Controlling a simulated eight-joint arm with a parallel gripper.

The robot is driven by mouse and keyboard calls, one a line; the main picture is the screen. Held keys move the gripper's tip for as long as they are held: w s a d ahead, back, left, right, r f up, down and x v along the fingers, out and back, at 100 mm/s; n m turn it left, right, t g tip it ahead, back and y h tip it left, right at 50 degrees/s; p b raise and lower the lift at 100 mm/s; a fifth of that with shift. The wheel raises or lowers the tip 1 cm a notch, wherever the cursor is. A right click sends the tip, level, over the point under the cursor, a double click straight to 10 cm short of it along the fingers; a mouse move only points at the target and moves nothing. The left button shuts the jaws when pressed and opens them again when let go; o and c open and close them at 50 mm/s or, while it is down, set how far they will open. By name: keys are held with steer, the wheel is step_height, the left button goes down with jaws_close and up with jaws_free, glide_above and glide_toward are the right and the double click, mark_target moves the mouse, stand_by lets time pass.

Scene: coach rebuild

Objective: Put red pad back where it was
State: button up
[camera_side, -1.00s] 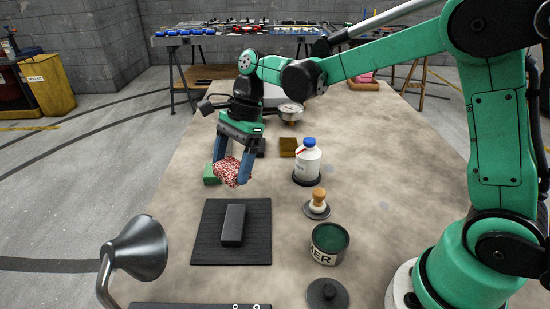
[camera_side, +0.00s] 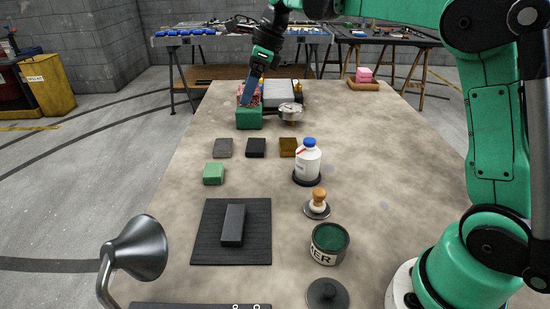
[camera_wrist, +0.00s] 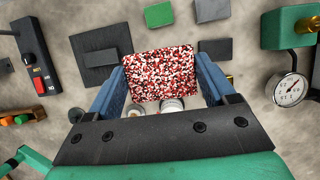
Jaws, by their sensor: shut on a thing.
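The red pad (camera_wrist: 160,75) is a block speckled red, white and black. My gripper (camera_wrist: 158,84) is shut on it, with a blue finger on either side in the wrist view. In the side view my gripper (camera_side: 249,93) is at the far end of the table, by the green box (camera_side: 249,118). The pad there is partly hidden by a finger. I cannot tell whether it touches the box. A grey pad (camera_side: 222,147), a black pad (camera_side: 256,147) and a brown pad (camera_side: 288,147) lie in a row, with a green pad (camera_side: 213,174) nearer the camera.
A gauge (camera_side: 290,111) stands right of the green box. A white bottle (camera_side: 307,164), a brush (camera_side: 318,202) and an open tin (camera_side: 329,243) stand along the right. A black mat (camera_side: 204,245) bears a dark block (camera_side: 232,225). A lamp (camera_side: 138,248) stands front left.

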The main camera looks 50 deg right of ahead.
mark_target(249, 177)
step_height(249, 177, down, 19)
steer(key=shift+f, duration=0.15)
stand_by(0.4)
steer(key=o, duration=1.1)
steer(key=shift+f, duration=0.1)
steer(key=v, duration=1.1)
steer(key=s+a+r+n+t+h, duration=0.1)
steer(key=s+a+n+t, duration=0.1)
steer(key=s+n, duration=0.5)
steer(key=s+a+r+n+t+h, duration=0.1)
steer(key=s+a+n, duration=0.3)
steer(key=n, duration=1.6)
steer(key=shift+s+a+r+t+h, duration=0.4)
steer(key=shift+s+r+h, duration=0.2)
steer(key=shift+s, duration=0.95)
